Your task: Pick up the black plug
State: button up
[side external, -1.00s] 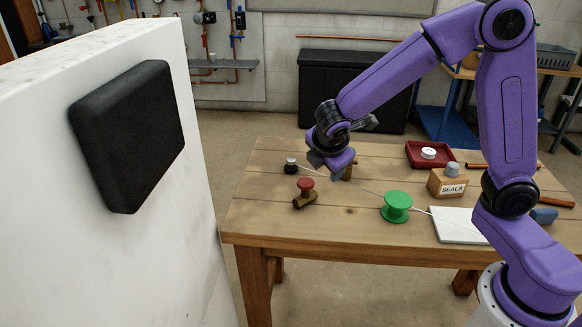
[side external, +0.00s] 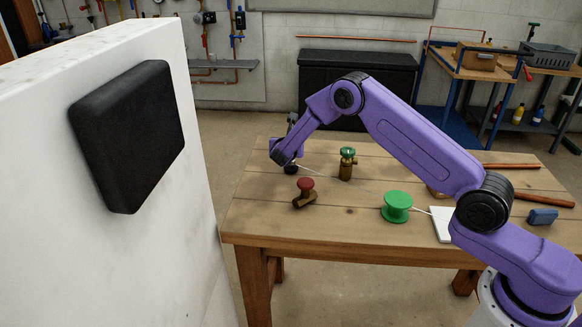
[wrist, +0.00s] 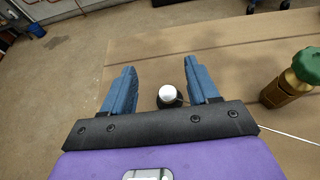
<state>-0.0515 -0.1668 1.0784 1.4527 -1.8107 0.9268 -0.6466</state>
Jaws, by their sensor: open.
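The black plug, with a round white top, shows in the wrist view (wrist: 168,96) standing on the table between my two blue fingers. It sits nearer the right finger, back toward the palm; I cannot tell whether it touches. In the side view, my gripper (side external: 284,160) is low over the table's far left corner and hides most of the plug (side external: 291,169). In the wrist view my gripper (wrist: 159,67) is open, with a wide gap between the fingertips. A thin white line runs right from near the plug.
A brass valve with a green knob (side external: 347,163) stands right of my gripper. A valve with a red knob (side external: 304,192) lies in front. A green spool (side external: 397,207) is farther right on the table (side external: 330,225). A white wall with a black pad (side external: 130,135) stands left.

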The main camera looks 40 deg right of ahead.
jog(key=shift+f, duration=1.9)
notch_tip(320, 180, down, 4)
jog(key=shift+d+r, duration=0.15)
jog(key=shift+r, duration=0.1)
jog(key=shift+w+d+f, duration=0.1)
jog(key=shift+w+d, duration=0.3)
jog(key=shift+w, duration=0.1)
jog(key=shift+w+d+f, duration=0.25)
jog(key=shift+w+d, duration=0.25)
jog(key=c, duration=1)
